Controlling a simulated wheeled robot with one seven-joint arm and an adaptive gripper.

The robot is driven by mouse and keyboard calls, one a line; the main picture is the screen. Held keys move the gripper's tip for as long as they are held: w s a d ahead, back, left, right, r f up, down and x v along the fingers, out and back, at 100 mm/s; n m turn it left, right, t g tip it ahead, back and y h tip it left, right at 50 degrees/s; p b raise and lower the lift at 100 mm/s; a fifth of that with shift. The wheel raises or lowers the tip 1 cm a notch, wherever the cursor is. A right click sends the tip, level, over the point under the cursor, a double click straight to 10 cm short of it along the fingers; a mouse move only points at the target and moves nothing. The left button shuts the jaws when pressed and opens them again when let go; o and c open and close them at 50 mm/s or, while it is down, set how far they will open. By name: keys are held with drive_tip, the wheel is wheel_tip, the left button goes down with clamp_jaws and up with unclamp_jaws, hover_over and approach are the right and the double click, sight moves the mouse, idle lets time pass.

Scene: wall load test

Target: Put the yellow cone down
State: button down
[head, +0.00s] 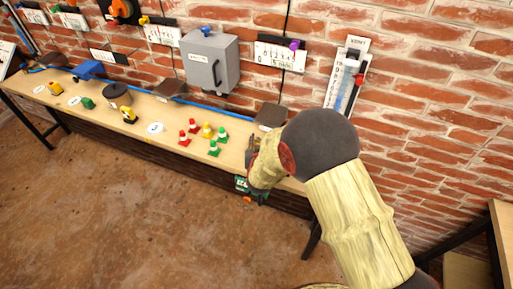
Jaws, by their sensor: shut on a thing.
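A yellow cone (207,131) stands upright on the wooden bench (140,101), between two red cones (184,138) and two green cones (214,148). My gripper (251,153) is at the bench's front edge, to the right of the cones and apart from them. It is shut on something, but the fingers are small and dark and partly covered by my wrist. I cannot make out the held thing or tell whether it is another yellow cone.
A dark block (270,116) sits on the bench just behind my gripper. A white marked disc (155,128) and a yellow tape measure (128,115) lie left of the cones. A grey box (209,61) and gauges hang on the brick wall. Some bare bench shows around the cones.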

drive_tip(key=shift+w+f, duration=0.2)
drive_tip(key=shift+w+f+b, duration=0.1)
drive_tip(key=shift+f+b, duration=0.35)
drive_tip(key=shift+f, duration=1.1)
drive_tip(key=shift+f, duration=0.15)
drive_tip(key=c, duration=1.7)
unclamp_jaws()
drive_tip(key=shift+r, duration=0.25)
drive_tip(key=p+v, duration=0.2)
drive_tip(key=v, duration=1)
drive_tip(key=shift+f, duration=0.15)
